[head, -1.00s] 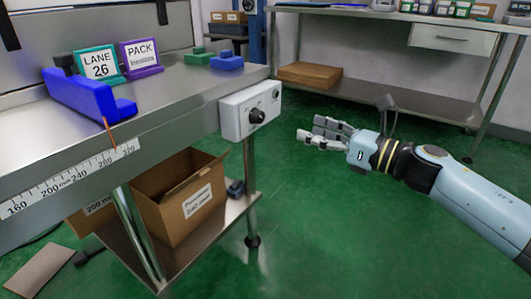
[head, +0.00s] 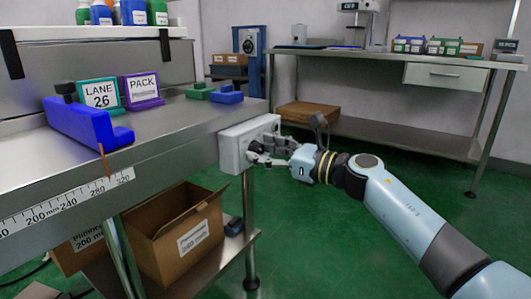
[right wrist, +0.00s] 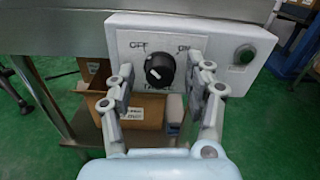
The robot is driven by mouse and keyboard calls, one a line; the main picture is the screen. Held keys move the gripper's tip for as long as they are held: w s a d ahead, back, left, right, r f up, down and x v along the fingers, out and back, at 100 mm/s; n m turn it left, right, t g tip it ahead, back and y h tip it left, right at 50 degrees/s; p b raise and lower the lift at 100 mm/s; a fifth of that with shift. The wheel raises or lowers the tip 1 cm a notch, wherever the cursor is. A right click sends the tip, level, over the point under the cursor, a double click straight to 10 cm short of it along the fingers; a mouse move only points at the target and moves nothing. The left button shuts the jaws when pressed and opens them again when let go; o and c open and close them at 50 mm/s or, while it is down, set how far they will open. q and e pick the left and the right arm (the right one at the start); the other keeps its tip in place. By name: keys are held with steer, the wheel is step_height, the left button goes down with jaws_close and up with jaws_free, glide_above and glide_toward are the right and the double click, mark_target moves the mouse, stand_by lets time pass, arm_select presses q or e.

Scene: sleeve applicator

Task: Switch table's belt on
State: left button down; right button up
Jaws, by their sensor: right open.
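The table's white control box (head: 236,146) is fixed to the near right end of the steel table (head: 165,128). In the right wrist view the box (right wrist: 222,26) carries a black rotary knob (right wrist: 160,69) between the marks OFF and ON, and its white pointer line slants toward the lower right or upper left. A green button (right wrist: 245,54) sits to the right. My right gripper (head: 258,152) is in front of the box. In the right wrist view its open fingers (right wrist: 160,88) stand either side of the knob, seemingly apart from it. My left gripper is not in view.
A blue fence (head: 85,122), a LANE 26 sign (head: 100,94) and a PACK sign (head: 140,88) stand on the table. An open cardboard box (head: 180,235) is on the shelf below. The green floor to the right is clear.

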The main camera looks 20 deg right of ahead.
jaws_close()
stand_by(0.3)
